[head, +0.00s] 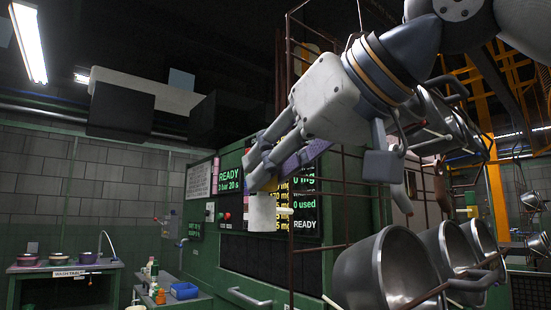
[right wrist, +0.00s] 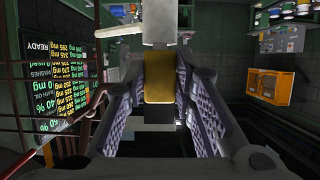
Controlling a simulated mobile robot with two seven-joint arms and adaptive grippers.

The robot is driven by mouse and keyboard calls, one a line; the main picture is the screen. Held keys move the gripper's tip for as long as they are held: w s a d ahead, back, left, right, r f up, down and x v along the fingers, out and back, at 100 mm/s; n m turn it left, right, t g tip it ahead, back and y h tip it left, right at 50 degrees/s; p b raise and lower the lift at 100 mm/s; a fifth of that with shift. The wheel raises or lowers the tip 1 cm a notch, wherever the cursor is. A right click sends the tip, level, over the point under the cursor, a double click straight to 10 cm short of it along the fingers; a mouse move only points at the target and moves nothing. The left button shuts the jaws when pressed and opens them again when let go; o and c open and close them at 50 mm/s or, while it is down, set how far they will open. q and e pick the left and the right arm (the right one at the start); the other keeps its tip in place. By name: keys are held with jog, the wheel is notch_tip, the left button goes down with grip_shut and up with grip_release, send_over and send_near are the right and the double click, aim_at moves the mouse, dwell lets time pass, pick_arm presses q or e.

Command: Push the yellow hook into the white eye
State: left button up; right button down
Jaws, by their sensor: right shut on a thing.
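My right gripper (head: 268,172) reaches in from the upper right in the head view, its fingers pointing down and left. In the right wrist view its ridged pads (right wrist: 160,85) are shut on a yellow block-like piece, which I take for the yellow hook (right wrist: 159,80). A white block (right wrist: 160,22) lies straight beyond the yellow piece, with a thin pale rod (right wrist: 118,31) to its left. The same white block shows just below the fingertips in the head view (head: 262,213). I cannot tell whether it belongs to the held piece. No white eye is clearly recognisable.
A brown bar rack (head: 345,200) stands close behind my gripper. Several steel pots (head: 372,272) hang at the right. A green panel with text screens (head: 306,208) is behind. A bench with a blue tray (head: 184,290) and a sink table (head: 65,267) stand at lower left.

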jog(key=shift+f, duration=0.2)
jog(key=c, duration=1.2)
grip_release()
jog(key=shift+c, duration=0.2)
jog(key=v, duration=1.2)
